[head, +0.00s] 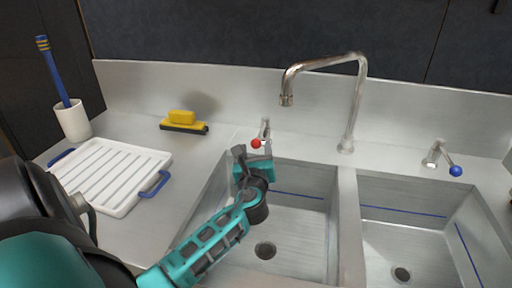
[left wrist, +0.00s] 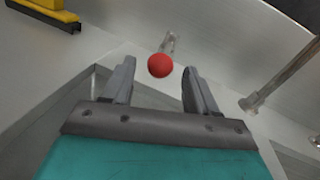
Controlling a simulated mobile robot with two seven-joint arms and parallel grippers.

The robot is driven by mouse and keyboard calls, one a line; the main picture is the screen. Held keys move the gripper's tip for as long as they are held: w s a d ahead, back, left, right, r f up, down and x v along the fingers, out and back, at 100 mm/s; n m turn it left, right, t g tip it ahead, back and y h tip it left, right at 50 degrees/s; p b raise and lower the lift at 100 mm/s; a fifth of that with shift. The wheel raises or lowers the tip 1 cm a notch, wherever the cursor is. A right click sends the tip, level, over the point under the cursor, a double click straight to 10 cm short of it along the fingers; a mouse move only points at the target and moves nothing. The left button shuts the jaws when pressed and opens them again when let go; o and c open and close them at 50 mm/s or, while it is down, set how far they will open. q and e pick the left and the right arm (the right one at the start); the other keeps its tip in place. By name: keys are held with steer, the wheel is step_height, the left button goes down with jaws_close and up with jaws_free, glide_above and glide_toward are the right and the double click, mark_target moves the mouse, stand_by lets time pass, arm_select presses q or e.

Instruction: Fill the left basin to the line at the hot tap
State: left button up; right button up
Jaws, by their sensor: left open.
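The hot tap has a red ball knob (head: 256,143) on a short metal stem behind the left basin. In the left wrist view the red knob (left wrist: 160,65) shows ahead of and between the fingertips. My left gripper (head: 252,153) is open and empty, close in front of the knob; contact cannot be told. The spout (head: 287,100) points down above the left basin's back edge. My right gripper is not in view.
The right basin (head: 400,235) lies beyond a divider, with a blue-knobbed tap (head: 455,170) behind it.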

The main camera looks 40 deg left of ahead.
arm_select(q)
steer(key=shift+x, duration=0.9)
steer(key=shift+c, duration=0.2)
jaws_close()
